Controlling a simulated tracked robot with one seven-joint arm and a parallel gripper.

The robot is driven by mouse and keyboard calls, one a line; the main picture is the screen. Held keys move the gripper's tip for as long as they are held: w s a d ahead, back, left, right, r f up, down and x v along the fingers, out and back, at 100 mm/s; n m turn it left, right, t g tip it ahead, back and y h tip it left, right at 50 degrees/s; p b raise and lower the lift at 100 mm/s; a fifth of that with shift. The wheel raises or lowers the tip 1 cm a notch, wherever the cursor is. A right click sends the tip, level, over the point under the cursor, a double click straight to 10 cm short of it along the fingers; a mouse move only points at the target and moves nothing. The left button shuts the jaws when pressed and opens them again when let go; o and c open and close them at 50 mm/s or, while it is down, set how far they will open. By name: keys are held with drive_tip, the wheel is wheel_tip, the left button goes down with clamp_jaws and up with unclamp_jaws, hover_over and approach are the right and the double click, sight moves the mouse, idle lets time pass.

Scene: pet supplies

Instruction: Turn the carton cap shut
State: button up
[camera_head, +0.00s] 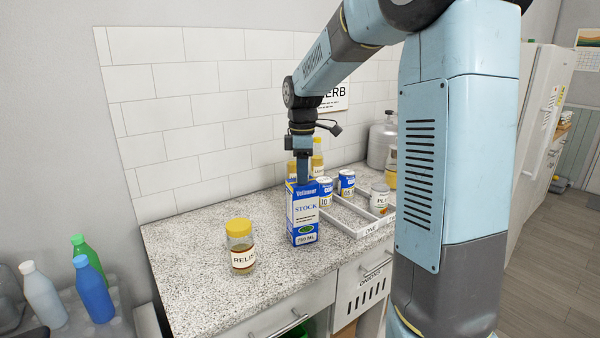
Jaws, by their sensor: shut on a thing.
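My gripper (304,181) points straight down onto the carton's top. Its fingers are shut on the carton cap, which they hide from view. How far the cap is turned cannot be seen.
A relish jar (241,249) with a yellow lid stands left of the carton, apart from it. A grey divided tray (362,230) lies close on the right, with blue cans (346,182) and a jar (379,199) around it. Yellow-capped bottles (318,158) stand behind.

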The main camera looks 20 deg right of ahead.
drive_tip(key=o, duration=1)
drive_tip(key=shift+o, duration=0.2)
wheel_tip(320, 180, up, 14)
drive_tip(key=shift+f, duration=0.15)
